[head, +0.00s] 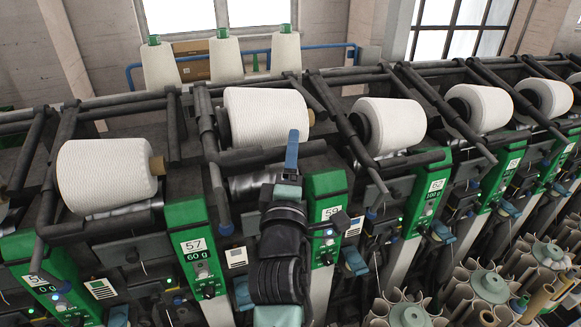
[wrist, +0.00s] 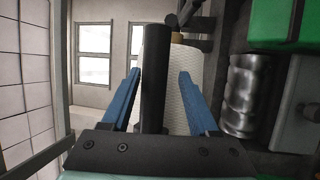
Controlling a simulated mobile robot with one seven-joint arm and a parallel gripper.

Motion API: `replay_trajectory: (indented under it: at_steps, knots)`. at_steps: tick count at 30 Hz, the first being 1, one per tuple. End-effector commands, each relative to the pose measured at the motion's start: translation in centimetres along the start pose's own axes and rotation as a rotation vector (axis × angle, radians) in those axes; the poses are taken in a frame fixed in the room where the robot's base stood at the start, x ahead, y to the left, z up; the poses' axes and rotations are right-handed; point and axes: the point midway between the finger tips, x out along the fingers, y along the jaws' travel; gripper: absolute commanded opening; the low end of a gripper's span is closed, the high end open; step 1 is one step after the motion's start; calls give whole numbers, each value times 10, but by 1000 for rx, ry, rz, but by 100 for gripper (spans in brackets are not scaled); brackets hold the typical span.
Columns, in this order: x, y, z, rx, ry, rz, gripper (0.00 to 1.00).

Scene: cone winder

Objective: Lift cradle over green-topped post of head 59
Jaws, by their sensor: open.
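The cradle of head 59 shows as a black bar (head: 255,155) along the front of a white yarn package (head: 265,118). Green-topped post 59 (head: 326,205) stands to the right of my arm, below the bar's right end. My gripper (head: 292,150) is at the bar, with one blue finger showing above it. In the wrist view my gripper (wrist: 159,78) is open, with its blue fingers on either side of the black bar (wrist: 155,60). The bar lies between the fingers with gaps at both sides. The package (wrist: 181,75) is behind it. My arm hides part of the machine left of the post.
Post 57 (head: 195,245) stands to the left, with a package (head: 105,175) above it. More packages (head: 390,125) and green posts (head: 430,190) run to the right. A silver drum (wrist: 242,95) lies beside the package. Several cones (head: 225,58) stand behind the machine.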

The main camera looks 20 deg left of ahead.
Motion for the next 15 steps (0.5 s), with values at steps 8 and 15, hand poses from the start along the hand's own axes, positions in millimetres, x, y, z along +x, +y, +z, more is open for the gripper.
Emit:
replay_trajectory:
  at_steps: [8, 15]
  knots:
    - [-34, -4, 1, 2, -2, -1, 61]
    - [-79, -5, 1, 3, -2, -1, 61]
